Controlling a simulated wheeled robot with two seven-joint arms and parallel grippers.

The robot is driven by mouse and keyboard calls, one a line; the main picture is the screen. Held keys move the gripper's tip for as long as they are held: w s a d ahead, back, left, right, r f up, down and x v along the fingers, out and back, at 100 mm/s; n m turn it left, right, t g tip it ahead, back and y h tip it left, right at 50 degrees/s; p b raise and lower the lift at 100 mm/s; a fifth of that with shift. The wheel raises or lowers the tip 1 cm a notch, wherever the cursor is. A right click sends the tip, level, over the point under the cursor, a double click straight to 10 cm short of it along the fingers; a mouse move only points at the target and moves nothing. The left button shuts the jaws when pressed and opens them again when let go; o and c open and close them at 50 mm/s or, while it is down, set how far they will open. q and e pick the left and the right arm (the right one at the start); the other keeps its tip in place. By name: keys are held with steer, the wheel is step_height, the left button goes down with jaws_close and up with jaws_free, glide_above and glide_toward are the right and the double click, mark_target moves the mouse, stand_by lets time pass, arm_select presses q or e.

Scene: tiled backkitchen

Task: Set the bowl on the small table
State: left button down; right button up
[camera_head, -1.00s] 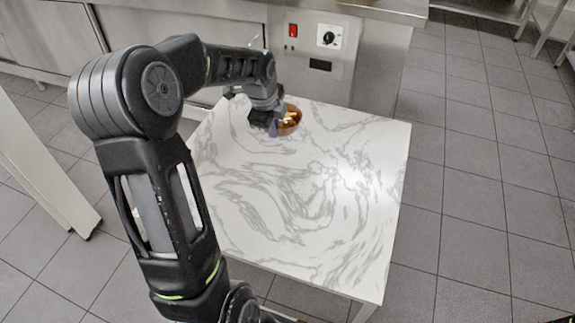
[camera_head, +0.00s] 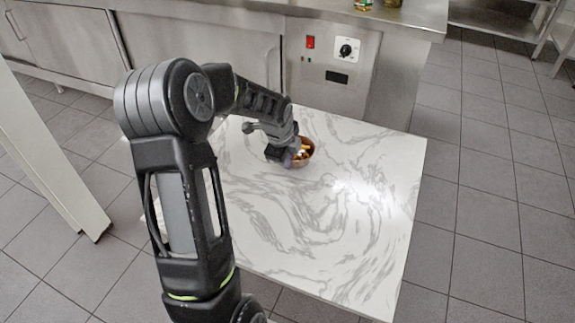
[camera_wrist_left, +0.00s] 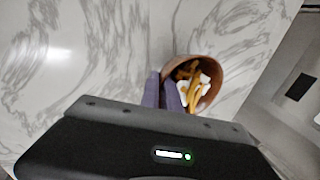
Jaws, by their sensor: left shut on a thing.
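The bowl (camera_head: 311,146) is brown and holds yellow-orange and white pieces of food. It is at the far part of the small table (camera_head: 330,230), which has a white top with grey marbling. My left gripper (camera_head: 296,155) is shut on the bowl's rim, on its near left side. In the left wrist view the gripper (camera_wrist_left: 172,92) has its two purple-grey fingers close together at the rim of the bowl (camera_wrist_left: 218,90). I cannot tell whether the bowl's base touches the table top. My right gripper is not in view.
A steel counter with a panel (camera_head: 338,62), a red switch and a dial stands behind the table. Small items (camera_head: 363,4) stand on its top. A pale upright panel (camera_head: 50,165) is at the left. The table's middle and right side are clear.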

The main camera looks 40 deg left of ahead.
arm_select(q)
step_height(320, 180, down, 2)
steer(key=c, duration=1.6)
jaws_free()
steer(key=p+v, duration=0.1)
steer(key=v, duration=1.1)
steer(key=shift+p, duration=0.4)
